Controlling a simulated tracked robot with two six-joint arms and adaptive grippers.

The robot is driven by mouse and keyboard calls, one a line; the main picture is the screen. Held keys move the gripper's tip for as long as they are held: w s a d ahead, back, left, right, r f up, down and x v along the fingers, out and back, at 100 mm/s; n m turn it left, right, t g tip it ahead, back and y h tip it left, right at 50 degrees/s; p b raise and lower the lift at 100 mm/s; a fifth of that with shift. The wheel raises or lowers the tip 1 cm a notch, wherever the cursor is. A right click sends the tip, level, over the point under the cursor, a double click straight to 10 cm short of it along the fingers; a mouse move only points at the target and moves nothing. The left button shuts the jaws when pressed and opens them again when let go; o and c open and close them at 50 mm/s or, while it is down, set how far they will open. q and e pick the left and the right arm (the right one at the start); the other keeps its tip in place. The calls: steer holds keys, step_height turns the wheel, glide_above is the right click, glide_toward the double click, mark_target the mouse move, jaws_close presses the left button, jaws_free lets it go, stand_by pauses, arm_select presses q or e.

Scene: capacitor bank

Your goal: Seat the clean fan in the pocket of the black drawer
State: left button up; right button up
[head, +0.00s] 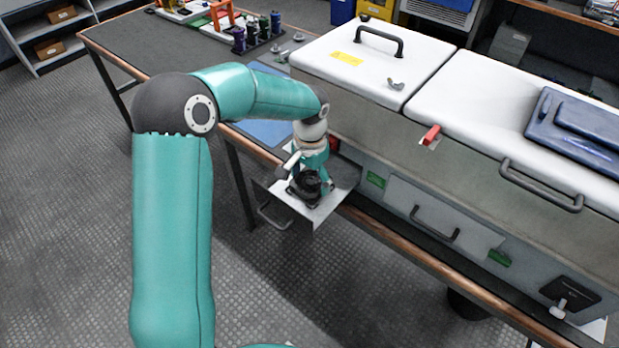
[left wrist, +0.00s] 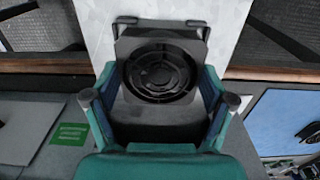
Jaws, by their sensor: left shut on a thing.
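My left gripper (head: 311,180) points down over a pulled-out drawer (head: 331,208) at the bench edge. It is shut on a black square fan (left wrist: 160,72) with a round grille. The gripper's fingers (left wrist: 159,100) flank the fan on both sides in the left wrist view. The fan also shows in the head view (head: 306,184), partly behind the gripper. The drawer's visible tray is pale grey, not black, with a dark handle (head: 274,216) at its front. Dark posts stand beside the fan's far edge. Whether the fan touches the pocket cannot be told. My right gripper is not in view.
A long cabinet with white lids (head: 375,60) stands right of the drawer. A closed drawer front with a handle (head: 436,224) and green labels (head: 375,180) is in its side. The floor before the bench is clear.

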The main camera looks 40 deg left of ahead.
arm_select(q)
steer(key=shift+f, duration=0.3)
steer(key=o, duration=1)
steer(key=shift+o, duration=0.2)
steer(key=shift+r, duration=0.1)
step_height(320, 180, up, 12)
